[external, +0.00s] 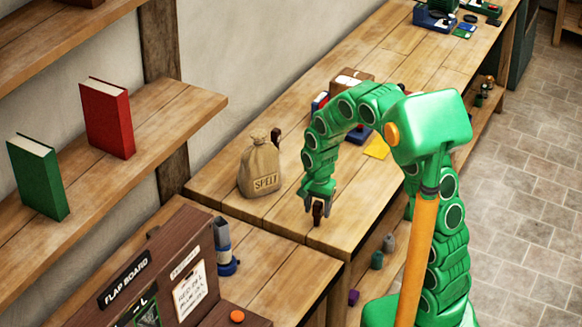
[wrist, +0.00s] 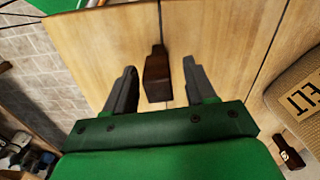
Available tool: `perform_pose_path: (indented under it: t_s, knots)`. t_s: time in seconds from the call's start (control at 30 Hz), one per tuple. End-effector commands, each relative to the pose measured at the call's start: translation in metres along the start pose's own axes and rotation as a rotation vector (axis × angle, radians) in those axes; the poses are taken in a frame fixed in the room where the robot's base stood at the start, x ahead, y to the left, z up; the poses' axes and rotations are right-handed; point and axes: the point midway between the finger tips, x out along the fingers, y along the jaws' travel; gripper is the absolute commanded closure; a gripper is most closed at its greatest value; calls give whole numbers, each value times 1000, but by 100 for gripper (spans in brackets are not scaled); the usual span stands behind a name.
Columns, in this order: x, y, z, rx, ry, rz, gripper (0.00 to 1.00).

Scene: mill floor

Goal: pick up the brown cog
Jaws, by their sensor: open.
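A dark brown piece (wrist: 156,78), narrow at one end and blocky at the other, shows between the fingers of my gripper (wrist: 159,66) in the wrist view. A gap shows on each side of it, and the fingers are open. I cannot make out cog teeth on it. In the external view my gripper (external: 317,204) points down over the bench near its front edge, with the brown piece (external: 318,213) at its fingertips. A second dark brown piece (wrist: 288,150) with a pale mark lies by the sack in the wrist view, and behind the sack in the external view (external: 276,137).
The spelt sack (external: 260,168) stands on the bench left of my gripper. A brown box (external: 351,78) and a yellow card (external: 377,147) lie farther back. The flap board (external: 150,265) and a blue-grey cylinder (external: 223,245) stand at the front left.

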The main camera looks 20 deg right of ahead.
Motion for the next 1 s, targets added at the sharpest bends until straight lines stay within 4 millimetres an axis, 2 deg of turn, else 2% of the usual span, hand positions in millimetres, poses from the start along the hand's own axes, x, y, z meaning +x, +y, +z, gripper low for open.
perform_pose_path:
  t_s: [0.07, 0.4, 0.43, 0.77, 1.0]
  knots:
    - [0, 0, 0, 0, 0, 0, 45]
    - [0, 0, 0, 0, 0, 1, 97]
    - [0, 0, 0, 0, 0, 1, 100]
    - [-5, 0, 0, -1, 1, 0, 100]
    - [-34, 2, 1, 0, 2, 0, 100]
